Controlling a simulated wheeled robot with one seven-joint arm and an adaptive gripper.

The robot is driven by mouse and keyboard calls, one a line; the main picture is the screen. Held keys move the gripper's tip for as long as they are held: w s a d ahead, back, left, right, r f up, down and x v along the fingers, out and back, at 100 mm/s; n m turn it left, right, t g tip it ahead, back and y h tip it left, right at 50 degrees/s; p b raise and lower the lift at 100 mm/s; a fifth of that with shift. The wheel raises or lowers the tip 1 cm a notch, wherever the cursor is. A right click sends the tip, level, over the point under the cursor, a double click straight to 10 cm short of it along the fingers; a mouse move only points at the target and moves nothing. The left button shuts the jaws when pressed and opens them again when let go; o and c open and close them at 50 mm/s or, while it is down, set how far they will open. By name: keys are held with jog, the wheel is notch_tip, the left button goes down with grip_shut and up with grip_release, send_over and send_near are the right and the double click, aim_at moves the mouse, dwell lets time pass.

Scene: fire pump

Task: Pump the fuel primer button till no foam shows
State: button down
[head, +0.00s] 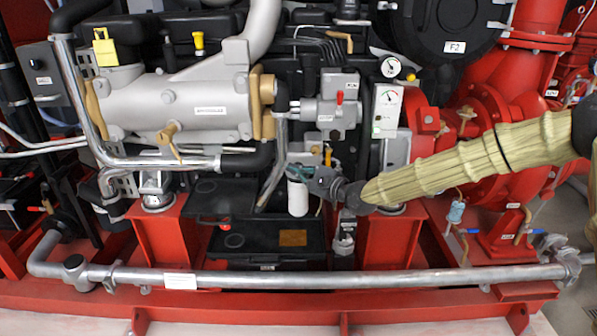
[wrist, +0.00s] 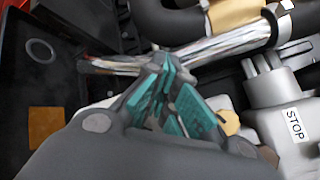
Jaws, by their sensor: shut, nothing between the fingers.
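My gripper (head: 294,171) is at the middle of the engine, reaching in from the right, with its fingers over the top of a white filter canister (head: 298,198). In the wrist view its teal-padded fingers (wrist: 164,68) are together and hold nothing. A small yellow part (head: 328,156) stands just above and right of the fingers. A yellow round part (wrist: 229,122) shows beside the fingers in the wrist view. I cannot tell which part is the primer button; it may be hidden by my gripper. A small clear bowl (head: 343,243) hangs below my wrist; I cannot tell whether it holds foam.
A grey control block with a red lever (head: 340,98) sits above the gripper. A steel pipe (head: 330,279) crosses the front.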

jog(key=shift+s, duration=0.1)
dwell(0.3)
jog(key=shift+s+p, duration=0.35)
jog(key=shift+s, duration=0.8)
jog(key=shift+s, duration=0.1)
jog(key=s+p, duration=0.1)
jog(key=s, duration=0.3)
jog(key=shift+s, duration=0.4)
jog(key=shift+f, duration=0.15)
dwell(0.3)
